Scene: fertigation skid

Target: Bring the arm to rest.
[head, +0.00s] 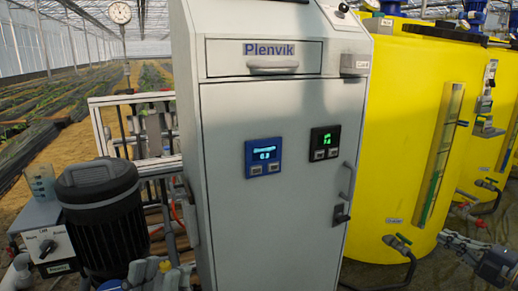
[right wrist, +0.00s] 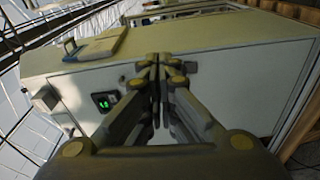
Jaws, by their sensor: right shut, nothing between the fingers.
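My right gripper (right wrist: 158,68) shows in the right wrist view. Its grey fingers are together with nothing between them, in front of a pale cabinet face and apparently clear of it. What looks like my left gripper (head: 155,274) is at the bottom edge of the head view, left of the tall grey Plenvik cabinet (head: 270,210). It is small and cut off, so its fingers cannot be judged. The cabinet carries a blue display (head: 264,157) and a green-lit display (head: 325,143). A green-lit display (right wrist: 104,103) also shows left of my right gripper.
Yellow tanks (head: 400,130) with valves and pipes stand right of the cabinet. The cabinet's door handle (head: 348,180) sticks out. A pale blue-edged object (right wrist: 96,47) lies on the cabinet in the wrist view.

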